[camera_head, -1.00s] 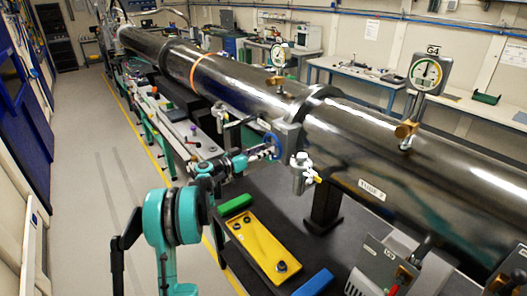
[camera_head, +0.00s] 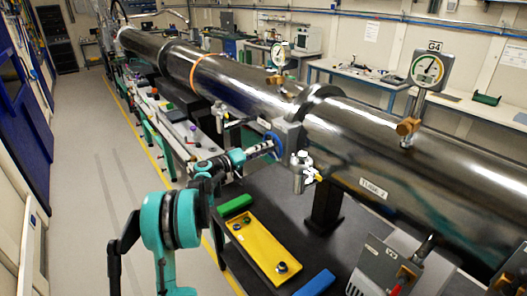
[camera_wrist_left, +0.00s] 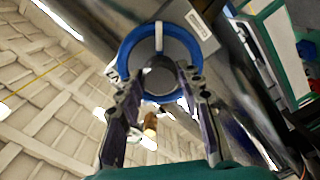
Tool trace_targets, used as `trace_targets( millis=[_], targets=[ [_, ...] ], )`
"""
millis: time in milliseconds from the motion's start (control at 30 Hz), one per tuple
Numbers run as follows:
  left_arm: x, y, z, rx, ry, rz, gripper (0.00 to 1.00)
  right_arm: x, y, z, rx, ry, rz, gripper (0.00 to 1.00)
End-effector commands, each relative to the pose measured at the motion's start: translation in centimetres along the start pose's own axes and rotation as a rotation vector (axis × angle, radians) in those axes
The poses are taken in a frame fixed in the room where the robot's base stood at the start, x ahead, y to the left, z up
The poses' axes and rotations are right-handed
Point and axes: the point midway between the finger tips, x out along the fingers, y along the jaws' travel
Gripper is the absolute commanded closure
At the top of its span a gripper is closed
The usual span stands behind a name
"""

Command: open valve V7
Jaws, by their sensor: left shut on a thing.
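The valve's blue handwheel (camera_head: 279,145) is on the near side of the large steel pipe, beside a flange. My left gripper (camera_head: 263,149) reaches it from the left and is shut on the wheel. In the left wrist view, the blue ring (camera_wrist_left: 129,50) has a pale mark at its top. A small white tag by the wheel is partly hidden and seems to read V7. My right gripper is not in view.
A small silver valve body (camera_head: 300,174) stands close to the right of the wheel. Below, a dark bench holds a yellow tray (camera_head: 256,243), a green block (camera_head: 236,205) and a blue block (camera_head: 315,283). Gauge G4 (camera_head: 428,70) stands on the pipe. The aisle at left is clear.

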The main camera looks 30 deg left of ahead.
Motion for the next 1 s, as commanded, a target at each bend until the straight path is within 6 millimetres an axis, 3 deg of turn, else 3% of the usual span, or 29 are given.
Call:
trace_targets(
  millis=[1000],
  targets=[
    [-0.01,-0.12,0.0,-0.962,0.001,0.0,0.93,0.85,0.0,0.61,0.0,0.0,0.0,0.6]
  ],
)
